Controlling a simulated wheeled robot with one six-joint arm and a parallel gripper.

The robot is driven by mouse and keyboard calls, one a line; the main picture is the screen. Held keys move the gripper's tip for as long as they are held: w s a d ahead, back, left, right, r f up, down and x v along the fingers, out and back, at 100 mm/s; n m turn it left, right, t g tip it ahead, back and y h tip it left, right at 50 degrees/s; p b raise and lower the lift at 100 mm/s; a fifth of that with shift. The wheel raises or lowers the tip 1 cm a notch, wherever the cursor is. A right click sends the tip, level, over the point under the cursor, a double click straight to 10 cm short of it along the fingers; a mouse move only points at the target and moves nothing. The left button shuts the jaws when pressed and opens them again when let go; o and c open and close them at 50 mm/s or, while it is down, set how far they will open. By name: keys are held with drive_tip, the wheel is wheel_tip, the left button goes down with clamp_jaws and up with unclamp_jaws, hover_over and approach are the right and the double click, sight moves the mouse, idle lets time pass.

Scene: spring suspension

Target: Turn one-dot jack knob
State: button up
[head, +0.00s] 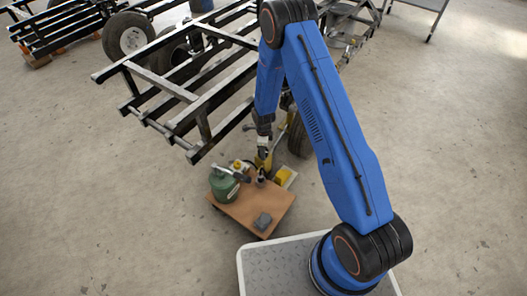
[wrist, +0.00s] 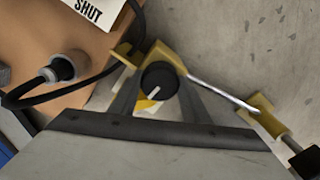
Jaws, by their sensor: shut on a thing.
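A round black knob with a white pointer line (wrist: 159,78) sits on a yellow jack (wrist: 170,55) in the wrist view. The pointer slants from lower left to upper right. My gripper (wrist: 157,92) is shut on the knob, with one grey finger on each side of it. No dot mark can be made out. In the head view my gripper (head: 263,149) reaches down to the yellow jack (head: 264,162), just behind the wooden board; the knob is too small to tell there.
A silver rod (wrist: 222,92) runs from the jack to a yellow end piece (wrist: 262,118). A "SHUT" sign (wrist: 88,10) and black cable lie close by. A trailer frame (head: 200,122) stands behind.

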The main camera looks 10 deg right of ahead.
drive_tip(key=o, duration=1)
drive_tip(key=shift+o, duration=0.2)
drive_tip(key=shift+r, duration=0.1)
wheel_tip(320, 180, up, 17)
drive_tip(key=shift+r, duration=0.15)
drive_tip(key=shift+r, duration=0.1)
